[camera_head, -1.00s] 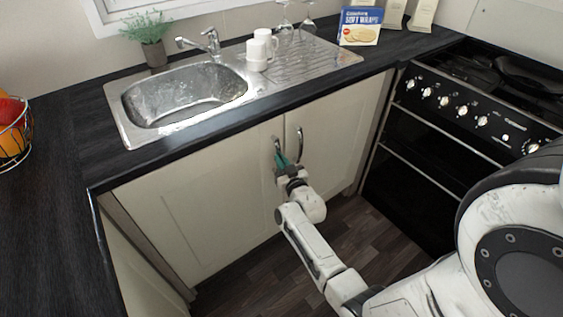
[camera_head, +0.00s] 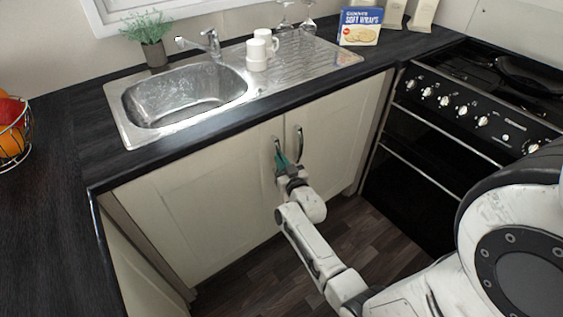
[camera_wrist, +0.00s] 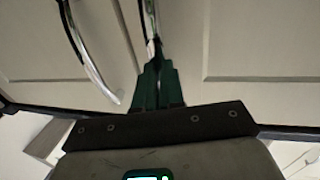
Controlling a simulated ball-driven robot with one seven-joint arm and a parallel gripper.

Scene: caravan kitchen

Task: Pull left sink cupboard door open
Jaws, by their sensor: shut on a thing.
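The left sink cupboard door (camera_head: 200,210) is a cream panel under the worktop and looks closed, flush with the right door (camera_head: 340,135). Its curved metal handle (camera_head: 276,146) is near its upper right edge. My gripper (camera_head: 283,162) is at this handle, its green fingers shut on it. In the wrist view, which looks upside down, the green fingers (camera_wrist: 157,82) close around the end of the left door's handle (camera_wrist: 149,18). The right door's handle (camera_wrist: 88,55) is beside them, apart from the fingers. The fingers hide part of the gripped handle.
A dark worktop (camera_head: 75,150) with a steel sink (camera_head: 185,95) overhangs the doors. A black oven (camera_head: 420,170) stands to the right of the cupboard. Dark wooden floor (camera_head: 255,285) is clear in front of the left door. A fruit basket (camera_head: 14,135) sits at the left.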

